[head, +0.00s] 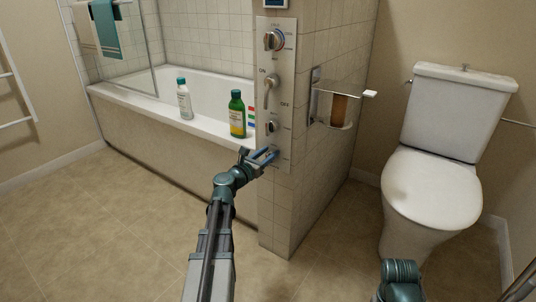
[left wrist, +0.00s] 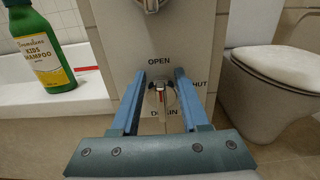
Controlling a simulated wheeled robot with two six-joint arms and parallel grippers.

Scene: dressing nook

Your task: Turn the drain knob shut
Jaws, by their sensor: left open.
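The drain knob (left wrist: 161,97) is a small metal knob with a red mark, low on the control panel (head: 275,88). In the left wrist view, "OPEN" is above it, "SHUT" to its right, partly covered by a finger, and "DRAIN" below. Its handle stands roughly upright, in line with "OPEN". My left gripper (head: 264,156) is open, its blue fingers on either side of the knob in the left wrist view (left wrist: 161,78). I cannot tell whether they touch it. In the head view the gripper largely hides the knob.
Higher on the panel are another knob (head: 272,127), a lever (head: 269,90) and a large dial (head: 274,40). A green shampoo bottle (head: 237,115) and white bottle (head: 184,100) stand on the tub rim. A toilet (head: 432,190) is right. Floor at left is clear.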

